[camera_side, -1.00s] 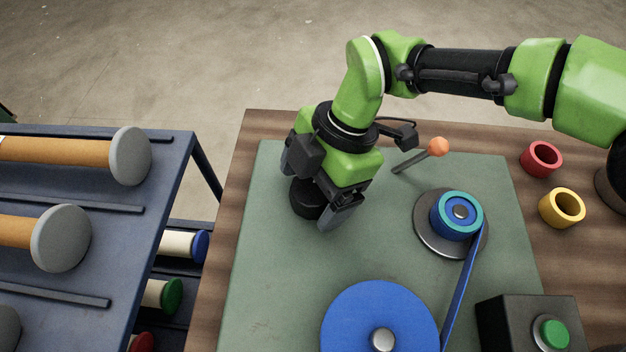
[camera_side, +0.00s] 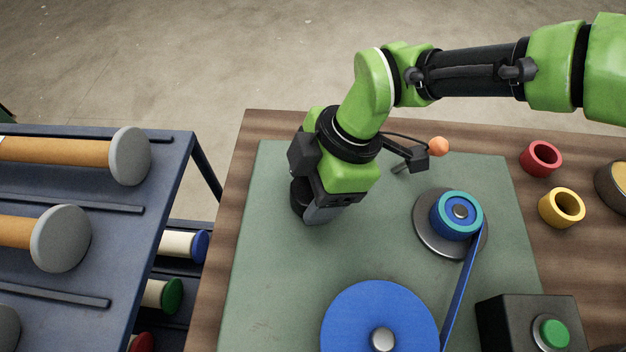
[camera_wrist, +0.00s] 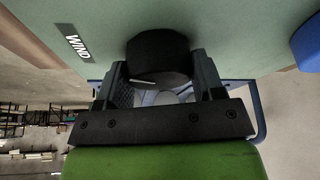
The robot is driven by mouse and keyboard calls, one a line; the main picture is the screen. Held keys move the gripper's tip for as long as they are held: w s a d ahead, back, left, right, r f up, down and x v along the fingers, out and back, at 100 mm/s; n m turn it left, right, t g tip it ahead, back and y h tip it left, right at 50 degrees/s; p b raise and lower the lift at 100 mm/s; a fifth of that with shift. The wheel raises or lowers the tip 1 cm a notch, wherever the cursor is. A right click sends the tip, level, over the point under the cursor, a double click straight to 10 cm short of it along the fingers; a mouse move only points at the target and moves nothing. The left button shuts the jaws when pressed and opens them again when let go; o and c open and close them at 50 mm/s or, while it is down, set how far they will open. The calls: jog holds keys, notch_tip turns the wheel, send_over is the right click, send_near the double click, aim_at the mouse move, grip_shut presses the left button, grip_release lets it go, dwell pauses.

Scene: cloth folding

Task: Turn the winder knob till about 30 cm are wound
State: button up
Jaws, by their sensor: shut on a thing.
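The black round winder knob (camera_side: 298,199) stands on the green mat, partly hidden by my gripper (camera_side: 314,208) in the side view. My gripper points down and is shut on the knob. In the wrist view the knob (camera_wrist: 158,54) sits between the two fingers of my gripper (camera_wrist: 160,76). A white WIND label (camera_wrist: 77,43) lies on the mat beside it. A blue band (camera_side: 461,290) runs from the large blue roll (camera_side: 360,318) to a small spool (camera_side: 446,217) on a grey disc. A few blue turns show around its teal core.
An orange-tipped lever (camera_side: 438,147) stands behind, close to my wrist camera. A black box with a green button (camera_side: 553,334) is at the front right. Red (camera_side: 529,165) and yellow (camera_side: 547,212) rings lie at right. A blue rack (camera_side: 120,225) stands left of the table.

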dwell(0.3)
jog(key=o, duration=0.9)
jog(key=v, duration=1)
jog(key=shift+r, duration=0.1)
